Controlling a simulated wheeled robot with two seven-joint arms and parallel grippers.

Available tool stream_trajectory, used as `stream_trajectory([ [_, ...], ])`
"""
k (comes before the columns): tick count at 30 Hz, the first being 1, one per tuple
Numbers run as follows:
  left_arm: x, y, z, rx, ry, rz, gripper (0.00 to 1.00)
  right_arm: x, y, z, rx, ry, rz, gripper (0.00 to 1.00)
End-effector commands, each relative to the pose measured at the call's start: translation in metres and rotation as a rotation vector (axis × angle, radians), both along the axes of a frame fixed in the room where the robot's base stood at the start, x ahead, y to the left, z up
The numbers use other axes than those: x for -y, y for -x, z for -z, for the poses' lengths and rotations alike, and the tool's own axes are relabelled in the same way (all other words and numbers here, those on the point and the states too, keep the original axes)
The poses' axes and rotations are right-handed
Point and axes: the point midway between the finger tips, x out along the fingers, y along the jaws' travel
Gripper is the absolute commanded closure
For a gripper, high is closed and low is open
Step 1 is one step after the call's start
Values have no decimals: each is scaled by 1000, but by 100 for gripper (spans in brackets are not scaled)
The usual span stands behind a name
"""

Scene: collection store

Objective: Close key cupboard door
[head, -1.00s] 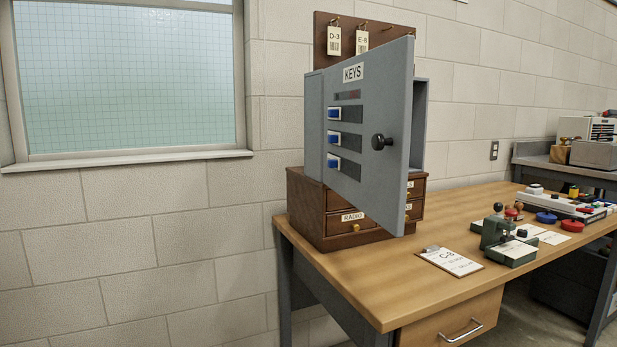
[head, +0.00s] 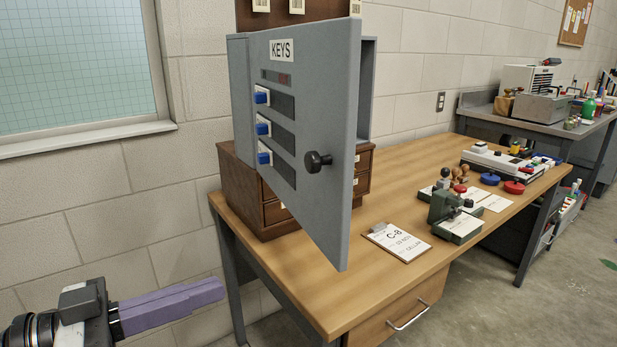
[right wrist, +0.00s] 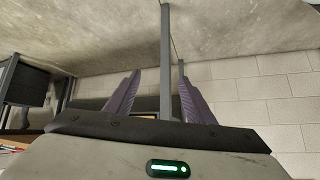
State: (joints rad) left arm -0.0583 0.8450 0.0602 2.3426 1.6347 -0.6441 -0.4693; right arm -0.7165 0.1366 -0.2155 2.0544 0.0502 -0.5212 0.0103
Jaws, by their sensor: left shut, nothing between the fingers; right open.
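The grey key cupboard (head: 241,88) stands on a small brown drawer unit on the wooden desk. Its door (head: 325,110) is swung wide open toward me, with a "KEYS" label, several blue-and-white tabs and a round black knob (head: 318,162). My left gripper (head: 222,290) is at the lower left in the head view, its purple fingers together and empty, apart from the door and left of the desk. My right gripper (right wrist: 153,95) shows in the right wrist view with its two purple fingers apart; I see nothing held. It is not in the head view.
The brown drawer unit (head: 235,185) sits under the cupboard. A clipboard (head: 396,243) and a green device (head: 455,215) lie on the desk (head: 330,290) to the right. A window (head: 75,65) is at the left. The floor at the right is partly clear.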

Motion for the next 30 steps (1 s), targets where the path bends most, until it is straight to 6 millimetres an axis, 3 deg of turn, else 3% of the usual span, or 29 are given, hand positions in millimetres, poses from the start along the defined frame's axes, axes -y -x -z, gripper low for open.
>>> stream_trajectory([
  [1, 3, 7, -36, 41, -5, 46, 100, 0, -4, -10, 4, 4, -2, 51],
  [3, 6, 17, -65, 76, -2, 97, 100, 1, -5, -12, 5, 9, -4, 51],
  [7, 10, 31, -94, 110, 5, 154, 100, 1, -6, -13, 3, 16, -6, 51],
  [17, 31, 25, -104, 117, 11, 169, 100, 2, -5, -22, -3, 23, -7, 51],
  [30, 98, -7, -107, 115, 19, 170, 100, 4, -2, -52, -10, 20, 6, 51],
])
